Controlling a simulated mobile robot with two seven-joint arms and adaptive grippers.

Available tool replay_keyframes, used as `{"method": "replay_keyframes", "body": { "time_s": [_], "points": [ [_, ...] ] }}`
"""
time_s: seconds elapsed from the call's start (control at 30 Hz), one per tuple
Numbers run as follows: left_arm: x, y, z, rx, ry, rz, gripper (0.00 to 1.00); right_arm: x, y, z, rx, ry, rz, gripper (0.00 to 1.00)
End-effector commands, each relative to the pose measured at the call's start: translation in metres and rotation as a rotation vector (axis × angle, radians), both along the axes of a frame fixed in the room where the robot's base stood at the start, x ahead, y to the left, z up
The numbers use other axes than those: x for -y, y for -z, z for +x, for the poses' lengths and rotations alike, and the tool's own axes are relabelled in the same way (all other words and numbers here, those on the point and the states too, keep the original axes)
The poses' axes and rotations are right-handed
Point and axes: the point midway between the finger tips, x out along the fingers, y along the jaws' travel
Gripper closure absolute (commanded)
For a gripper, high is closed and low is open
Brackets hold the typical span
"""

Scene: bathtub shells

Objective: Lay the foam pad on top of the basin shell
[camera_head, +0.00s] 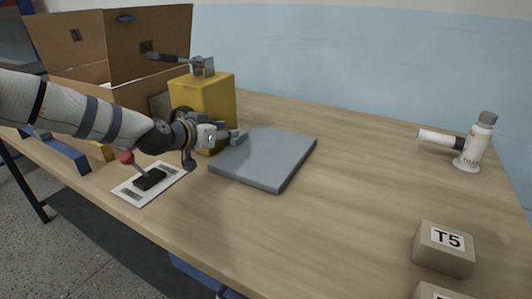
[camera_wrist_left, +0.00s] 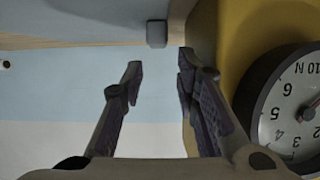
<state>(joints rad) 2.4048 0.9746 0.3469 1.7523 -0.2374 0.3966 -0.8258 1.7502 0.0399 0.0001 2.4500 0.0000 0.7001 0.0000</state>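A flat grey slab (camera_head: 265,158), which looks like the foam pad, lies on the wooden table right of my left gripper. My left gripper (camera_head: 231,138) is at the slab's left corner, in front of the yellow block. In the left wrist view its two fingers (camera_wrist_left: 159,66) are apart with nothing visible between them. I cannot tell its height above the slab. I see nothing that I can name as the basin shell. My right gripper is not in view.
A yellow block (camera_head: 216,95) with a clamp on top stands behind my gripper; a dial gauge (camera_wrist_left: 290,105) is close to the fingers.

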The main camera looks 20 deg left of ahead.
Motion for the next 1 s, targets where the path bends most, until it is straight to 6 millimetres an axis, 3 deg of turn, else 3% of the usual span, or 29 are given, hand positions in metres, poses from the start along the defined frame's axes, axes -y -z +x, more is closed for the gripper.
{"method": "replay_keyframes", "body": {
  "time_s": [0.03,0.1,0.2,0.47,0.5,0.6,0.63,1.0],
  "points": [
    [0.001,0.017,0.007,-0.016,0.0,0.0,0.72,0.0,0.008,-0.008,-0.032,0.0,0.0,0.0],
    [0.004,0.03,0.019,-0.022,0.0,-0.001,0.72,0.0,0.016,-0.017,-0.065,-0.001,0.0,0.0],
    [0.005,0.036,0.034,-0.021,0.001,0.001,0.72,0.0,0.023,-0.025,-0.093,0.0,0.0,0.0],
    [0.006,0.027,0.042,-0.005,0.001,0.0,0.72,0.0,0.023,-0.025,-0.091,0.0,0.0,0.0],
    [0.006,0.027,0.042,-0.004,0.001,0.0,0.74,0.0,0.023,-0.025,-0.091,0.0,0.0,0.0],
    [0.006,0.027,0.042,-0.004,0.001,0.0,0.97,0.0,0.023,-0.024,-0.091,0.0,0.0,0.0],
    [0.006,0.027,0.042,-0.004,0.001,0.0,1.0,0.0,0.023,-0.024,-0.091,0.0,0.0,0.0],
    [0.006,0.024,0.041,-0.003,0.001,-0.001,1.0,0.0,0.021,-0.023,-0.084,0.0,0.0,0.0]
  ]
}}
